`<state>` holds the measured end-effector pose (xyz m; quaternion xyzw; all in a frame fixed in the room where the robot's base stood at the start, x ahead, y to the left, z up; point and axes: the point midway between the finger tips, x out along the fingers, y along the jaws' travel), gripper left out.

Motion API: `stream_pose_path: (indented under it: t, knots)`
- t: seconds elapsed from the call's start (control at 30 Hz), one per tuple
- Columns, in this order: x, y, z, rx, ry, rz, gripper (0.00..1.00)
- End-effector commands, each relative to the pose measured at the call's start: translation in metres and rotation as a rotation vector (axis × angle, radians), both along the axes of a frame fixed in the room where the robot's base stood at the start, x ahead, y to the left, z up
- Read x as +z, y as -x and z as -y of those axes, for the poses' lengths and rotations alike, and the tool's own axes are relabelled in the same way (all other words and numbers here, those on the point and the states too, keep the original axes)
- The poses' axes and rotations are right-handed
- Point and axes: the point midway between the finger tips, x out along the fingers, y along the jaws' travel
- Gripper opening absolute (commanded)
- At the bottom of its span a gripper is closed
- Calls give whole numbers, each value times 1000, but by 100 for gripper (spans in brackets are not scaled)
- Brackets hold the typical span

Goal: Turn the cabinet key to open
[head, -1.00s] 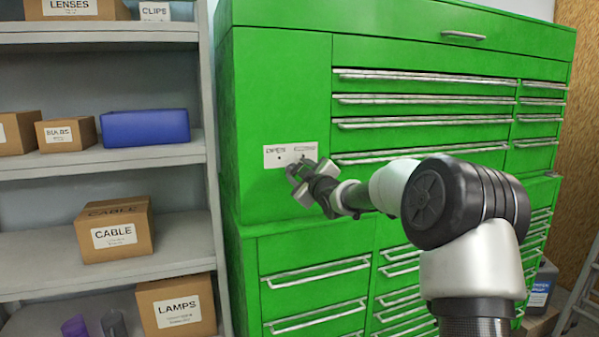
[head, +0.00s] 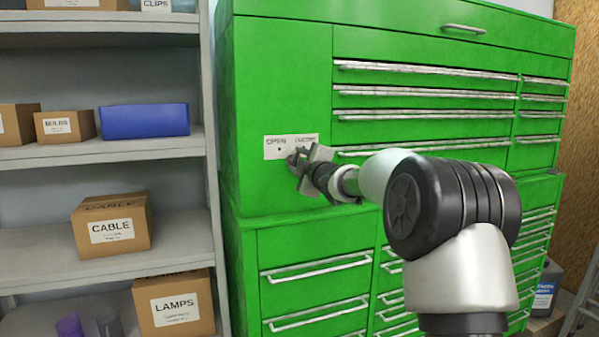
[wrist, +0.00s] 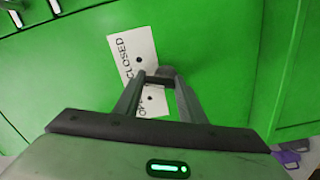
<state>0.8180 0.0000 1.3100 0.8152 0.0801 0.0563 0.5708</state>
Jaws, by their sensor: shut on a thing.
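The green cabinet (head: 280,80) fills the middle of the head view. A white label plate (head: 278,152) on its upper left panel reads OPEN on the left, with a dot below it, and CLOSED on the right. My gripper (head: 297,157) is at the plate's lower right edge. Its fingers (wrist: 160,76) are shut on a small dark piece, apparently the key (wrist: 165,71), at the panel. The key's exact angle is hard to tell.
A grey shelf (head: 180,232) with boxes and a blue bin (head: 145,120) stands to the left. Drawer handles (head: 425,68) stick out from the cabinet right of the plate. A dark container (head: 545,285) and a ladder (head: 583,305) are at the lower right.

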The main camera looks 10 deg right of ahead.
Motion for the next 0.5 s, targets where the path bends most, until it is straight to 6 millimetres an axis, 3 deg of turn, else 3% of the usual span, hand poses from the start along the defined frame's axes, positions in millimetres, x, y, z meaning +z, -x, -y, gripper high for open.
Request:
stream_pose_path:
  t: [0.5]
  knots:
    - [-3,1,-6,1,484,95,14]
